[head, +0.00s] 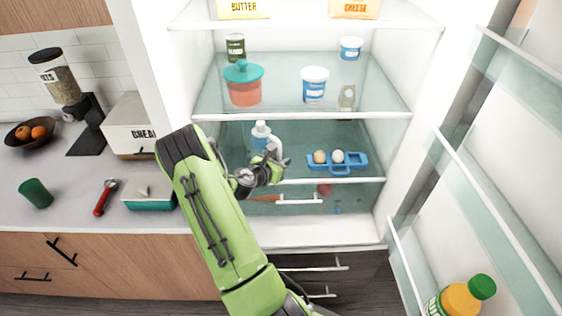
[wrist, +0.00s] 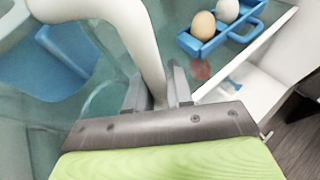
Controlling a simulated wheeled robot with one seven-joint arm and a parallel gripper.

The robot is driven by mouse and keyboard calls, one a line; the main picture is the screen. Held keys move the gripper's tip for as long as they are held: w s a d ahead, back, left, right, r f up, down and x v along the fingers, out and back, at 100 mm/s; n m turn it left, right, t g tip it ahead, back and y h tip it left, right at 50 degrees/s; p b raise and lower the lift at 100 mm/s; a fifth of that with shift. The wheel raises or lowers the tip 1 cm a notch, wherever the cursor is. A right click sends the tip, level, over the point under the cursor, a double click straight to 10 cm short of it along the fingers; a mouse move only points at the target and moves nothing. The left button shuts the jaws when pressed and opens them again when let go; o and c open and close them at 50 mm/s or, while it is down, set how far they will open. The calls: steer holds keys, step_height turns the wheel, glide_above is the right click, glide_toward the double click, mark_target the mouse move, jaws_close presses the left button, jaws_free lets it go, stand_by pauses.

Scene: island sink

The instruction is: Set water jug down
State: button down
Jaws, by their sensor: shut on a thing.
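The water jug is inside the open fridge at the lower glass shelf (head: 225,142). It has a pale top (head: 261,130) and a white handle (head: 273,147). My gripper (head: 271,170) reaches in from the front and hides part of the jug. In the wrist view, the jug's blue body (wrist: 48,68) is at the left, and my gripper (wrist: 158,88) is shut on its white curved handle (wrist: 142,40). The jug looks about upright. I cannot tell whether its base touches the shelf.
A blue egg holder (head: 345,166) with two eggs is right of the jug, also in the wrist view (wrist: 218,38). The shelf above holds a red tub (head: 244,92) and a white tub (head: 314,88). The open door (head: 470,190) flanks the right; a counter (head: 75,170) is left.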

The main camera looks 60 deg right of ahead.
steer(key=c, duration=1)
jaws_free()
steer(key=shift+f, duration=0.1)
